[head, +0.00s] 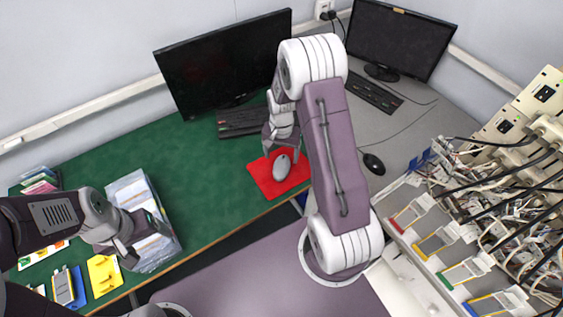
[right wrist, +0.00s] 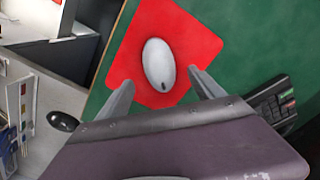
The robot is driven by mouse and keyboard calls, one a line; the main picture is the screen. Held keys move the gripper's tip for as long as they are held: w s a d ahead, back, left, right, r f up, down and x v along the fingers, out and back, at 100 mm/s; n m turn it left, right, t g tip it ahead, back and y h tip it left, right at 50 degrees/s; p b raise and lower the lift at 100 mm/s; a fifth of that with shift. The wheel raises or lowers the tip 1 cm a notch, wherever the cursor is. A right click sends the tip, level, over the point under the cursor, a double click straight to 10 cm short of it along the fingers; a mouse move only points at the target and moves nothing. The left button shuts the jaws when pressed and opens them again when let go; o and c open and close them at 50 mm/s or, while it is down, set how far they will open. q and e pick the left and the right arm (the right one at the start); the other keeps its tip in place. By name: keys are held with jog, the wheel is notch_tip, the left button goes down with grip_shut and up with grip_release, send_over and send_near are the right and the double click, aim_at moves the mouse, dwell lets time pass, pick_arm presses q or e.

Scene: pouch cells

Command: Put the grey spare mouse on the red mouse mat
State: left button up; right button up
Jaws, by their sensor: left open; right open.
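The grey mouse (head: 281,167) lies on the red mouse mat (head: 264,184) near the front edge of the green desk. In the right wrist view the grey mouse (right wrist: 159,64) rests near the middle of the red mat (right wrist: 192,36). My right gripper (head: 282,153) is open just behind the mouse; its two fingers (right wrist: 160,88) stand apart on either side of it, not visibly touching it. My left gripper (head: 132,248) is open over the left part of the desk, by a clear tray (head: 166,252).
A black keyboard (head: 243,121) and a monitor (head: 222,62) stand behind the mat. A black mouse (head: 374,164) lies on the grey desk (head: 413,124) at right. A rack with cables (head: 470,215) stands at far right. The green desk (head: 205,165) left of the mat is clear.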

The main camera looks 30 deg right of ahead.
aim_at(281, 164)
notch_tip(281, 164, up, 6)
jog(key=s+a+r+n, duration=0.2)
jog(key=s+a+n, duration=0.1)
jog(key=s, duration=0.3)
jog(key=s+a+r+n+t, duration=0.1)
jog(key=s+a+r+n, duration=0.1)
jog(key=s+a+n, duration=0.2)
jog(key=s, duration=0.2)
jog(key=shift+s+a+n, duration=0.3)
jog(key=shift+s+n, duration=0.1)
